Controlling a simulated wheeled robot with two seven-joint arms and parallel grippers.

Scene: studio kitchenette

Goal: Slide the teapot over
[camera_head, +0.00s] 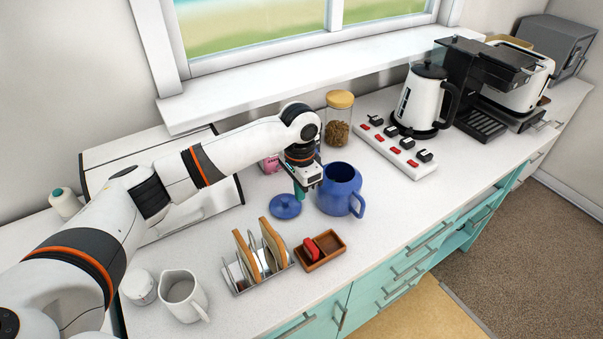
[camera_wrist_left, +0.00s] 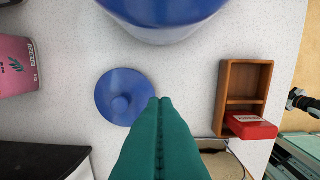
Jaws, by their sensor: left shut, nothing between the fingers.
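The blue teapot (camera_head: 340,188) stands upright and open on the white counter, its handle toward the front right. Its body also shows at the top of the left wrist view (camera_wrist_left: 165,15). Its blue lid (camera_head: 284,208) lies on the counter to the left, and the wrist view shows the lid's round knob (camera_wrist_left: 121,103). My left gripper (camera_head: 300,194) points down between lid and teapot, just left of the teapot. Its teal fingers (camera_wrist_left: 163,102) are shut together and empty. I cannot tell whether they touch the teapot or the lid. My right gripper is not in view.
A pasta jar (camera_head: 338,118) stands behind the teapot. A power strip (camera_head: 396,150) and kettle (camera_head: 424,100) are to the right. A wooden tray (camera_head: 320,252) with a red item and a toast rack (camera_head: 262,262) are in front. A pink box (camera_wrist_left: 15,65) is beyond the lid.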

